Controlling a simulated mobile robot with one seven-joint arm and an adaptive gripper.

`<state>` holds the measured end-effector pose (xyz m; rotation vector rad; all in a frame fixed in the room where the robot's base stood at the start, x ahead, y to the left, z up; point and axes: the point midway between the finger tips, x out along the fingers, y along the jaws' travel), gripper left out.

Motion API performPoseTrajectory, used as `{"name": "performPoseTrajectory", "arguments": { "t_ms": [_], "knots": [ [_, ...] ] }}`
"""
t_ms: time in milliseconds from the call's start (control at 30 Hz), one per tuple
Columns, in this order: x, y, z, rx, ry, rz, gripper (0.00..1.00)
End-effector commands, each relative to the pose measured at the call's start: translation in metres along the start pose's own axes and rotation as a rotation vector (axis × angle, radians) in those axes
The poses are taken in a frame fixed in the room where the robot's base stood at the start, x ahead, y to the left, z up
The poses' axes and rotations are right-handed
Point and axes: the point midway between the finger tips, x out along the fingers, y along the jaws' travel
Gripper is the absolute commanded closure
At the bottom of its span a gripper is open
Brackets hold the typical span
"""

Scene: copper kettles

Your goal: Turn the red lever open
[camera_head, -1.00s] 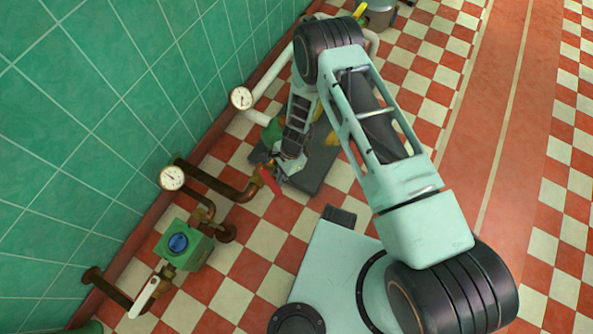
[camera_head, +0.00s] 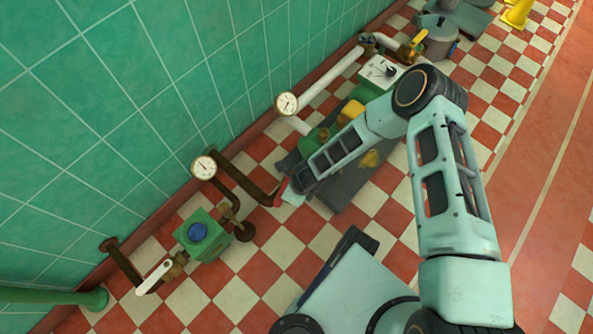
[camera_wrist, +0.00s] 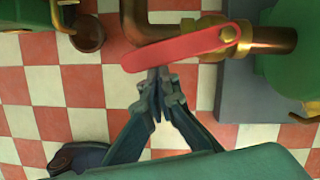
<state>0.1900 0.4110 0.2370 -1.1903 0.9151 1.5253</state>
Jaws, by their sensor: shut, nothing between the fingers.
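The red lever (camera_wrist: 180,48) lies across the upper middle of the wrist view. Its right end is bolted to a brass valve (camera_wrist: 238,42) on a copper pipe. My gripper (camera_wrist: 157,74) is shut and empty, with its fingertips close together at the lever's near edge, towards its free left end. I cannot tell whether they touch it. In the head view the red lever (camera_head: 281,191) is a small strip left of my gripper (camera_head: 293,192), and my arm partly hides the valve area.
A green pump (camera_head: 201,234) and a white lever (camera_head: 153,277) stand left along the tiled wall. Pressure gauges (camera_head: 204,167) and pipes line the wall. A dark grey base plate (camera_head: 345,185) with green and yellow equipment lies right of the lever. Chequered floor is clear in front.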

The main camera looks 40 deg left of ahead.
Motion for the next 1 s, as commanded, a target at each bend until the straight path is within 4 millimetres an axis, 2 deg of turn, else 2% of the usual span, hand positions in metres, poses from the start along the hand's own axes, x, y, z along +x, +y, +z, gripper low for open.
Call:
{"name": "performPoseTrajectory", "arguments": {
  "t_ms": [233, 600, 1000],
  "knots": [
    [0.004, 0.005, 0.015, 0.155, -0.001, -0.038, 1.0],
    [0.006, 0.006, 0.025, 0.146, -0.001, -0.037, 1.0],
    [0.006, 0.007, 0.026, 0.144, -0.002, -0.036, 1.0]
  ]
}}
